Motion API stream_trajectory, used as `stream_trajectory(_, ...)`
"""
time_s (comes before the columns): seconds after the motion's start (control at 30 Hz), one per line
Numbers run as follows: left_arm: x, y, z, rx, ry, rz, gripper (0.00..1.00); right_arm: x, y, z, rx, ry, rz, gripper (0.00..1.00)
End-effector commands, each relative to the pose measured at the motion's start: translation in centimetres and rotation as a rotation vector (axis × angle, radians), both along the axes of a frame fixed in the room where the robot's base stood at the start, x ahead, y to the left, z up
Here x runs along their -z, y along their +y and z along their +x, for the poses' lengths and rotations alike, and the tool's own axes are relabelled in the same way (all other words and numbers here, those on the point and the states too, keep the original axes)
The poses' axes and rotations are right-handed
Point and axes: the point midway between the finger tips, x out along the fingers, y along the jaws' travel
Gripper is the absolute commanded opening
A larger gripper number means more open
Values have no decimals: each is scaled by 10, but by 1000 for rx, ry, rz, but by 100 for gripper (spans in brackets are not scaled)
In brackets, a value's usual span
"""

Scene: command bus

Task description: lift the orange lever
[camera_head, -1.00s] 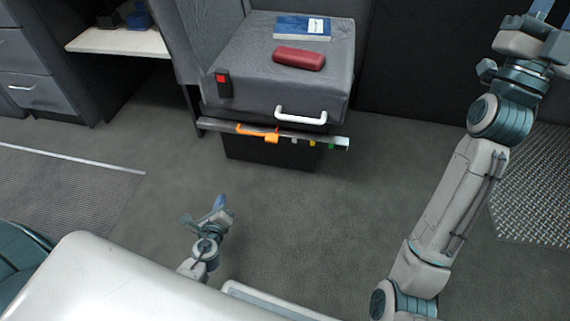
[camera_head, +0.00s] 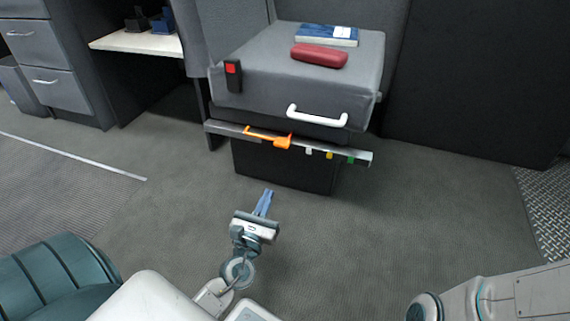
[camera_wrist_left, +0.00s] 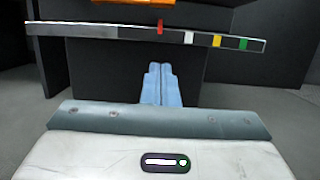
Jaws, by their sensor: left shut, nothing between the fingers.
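The orange lever (camera_head: 268,137) sits on a grey rail (camera_head: 225,128) across the front of the seat base, below the cushion. In the left wrist view the lever (camera_wrist_left: 130,2) shows only as an orange strip at the top edge, and the rail (camera_wrist_left: 80,31) crosses below it with red, white, yellow and green marks. My left gripper (camera_head: 266,192) is shut and empty. It is in front of the seat base, lower than the lever and apart from it. In the left wrist view its blue fingers (camera_wrist_left: 158,68) lie together, pointing toward the dark base under the rail. My right gripper is out of view.
The grey seat cushion (camera_head: 260,80) carries a red case (camera_head: 320,55), a blue book (camera_head: 315,34) and a white handle (camera_head: 318,117). A black box with a red button (camera_head: 233,75) is on its left corner. The floor (camera_head: 400,215) around my left gripper is clear.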

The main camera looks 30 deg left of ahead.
Motion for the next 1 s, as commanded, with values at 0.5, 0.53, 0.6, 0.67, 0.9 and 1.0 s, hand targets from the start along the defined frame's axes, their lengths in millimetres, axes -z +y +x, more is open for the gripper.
stream_trajectory(0.5,-7,5,22,0,-4,-2,0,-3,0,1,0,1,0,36)
stream_trajectory(0.53,-9,7,27,0,-4,-3,0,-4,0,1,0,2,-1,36)
stream_trajectory(0.6,-12,10,41,0,-4,-2,0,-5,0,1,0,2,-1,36)
stream_trajectory(0.67,-16,13,53,0,-3,-1,0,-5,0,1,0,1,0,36)
stream_trajectory(0.9,-29,24,99,0,-3,-4,0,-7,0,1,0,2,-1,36)
stream_trajectory(1.0,-48,23,95,1,0,-4,0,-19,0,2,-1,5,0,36)
